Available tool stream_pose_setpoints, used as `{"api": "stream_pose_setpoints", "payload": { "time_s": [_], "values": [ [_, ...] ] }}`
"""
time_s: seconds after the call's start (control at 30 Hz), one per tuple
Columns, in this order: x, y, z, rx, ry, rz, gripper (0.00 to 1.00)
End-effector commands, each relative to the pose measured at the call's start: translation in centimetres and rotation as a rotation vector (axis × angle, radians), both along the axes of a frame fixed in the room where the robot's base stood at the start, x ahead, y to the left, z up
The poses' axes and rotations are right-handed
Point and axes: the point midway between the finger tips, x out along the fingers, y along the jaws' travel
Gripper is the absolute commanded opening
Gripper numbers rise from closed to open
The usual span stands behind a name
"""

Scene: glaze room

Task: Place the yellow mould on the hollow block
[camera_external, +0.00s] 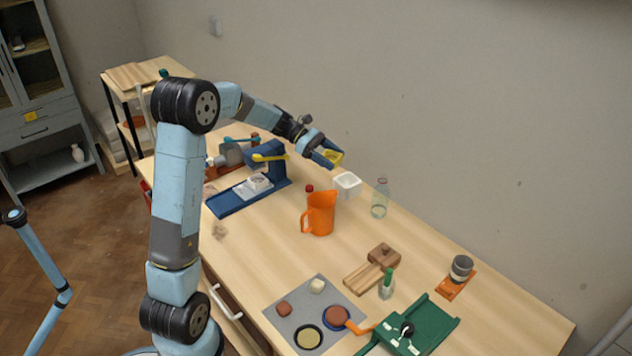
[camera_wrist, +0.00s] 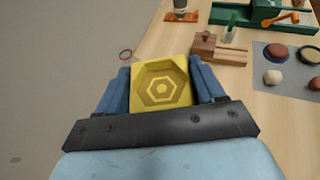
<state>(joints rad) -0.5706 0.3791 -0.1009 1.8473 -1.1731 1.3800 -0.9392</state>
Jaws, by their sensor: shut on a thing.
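The yellow mould (camera_wrist: 162,86) is a square piece with stepped hexagon rings on its face. In the wrist view it sits between the two blue fingers of my gripper (camera_wrist: 161,78), which is shut on it. In the external view my gripper (camera_external: 329,156) holds the mould (camera_external: 334,157) in the air over the far side of the table. A white, open-topped square piece (camera_external: 347,186), which looks like the hollow block, stands on the table just below and right of the gripper. It does not show in the wrist view.
An orange jug (camera_external: 319,214) and a glass bottle (camera_external: 380,199) stand near the white piece. A blue press-like device (camera_external: 265,171) is to the left. Wooden blocks (camera_external: 383,256), a grey mat (camera_external: 301,297) and a green device (camera_external: 425,324) lie nearer. The wall runs close behind.

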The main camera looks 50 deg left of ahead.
Motion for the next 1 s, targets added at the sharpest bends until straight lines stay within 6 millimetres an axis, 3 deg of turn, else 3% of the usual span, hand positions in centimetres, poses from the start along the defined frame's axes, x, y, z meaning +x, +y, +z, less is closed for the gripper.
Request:
{"api": "stream_pose_setpoints", "payload": {
  "time_s": [0.13, 0.33, 0.8, 1.0],
  "values": [
    [0.0, 0.2, -2.4, -0.002, 0.003, 0.002, 0.36],
    [0.8, 0.3, -3.9, 0.0, 0.0, 0.002, 0.36],
    [9.2, 1.4, -7.7, -0.001, 0.001, 0.003, 0.36],
    [11.6, 1.9, -10.8, -0.002, 0.001, 0.003, 0.36]
  ]
}}
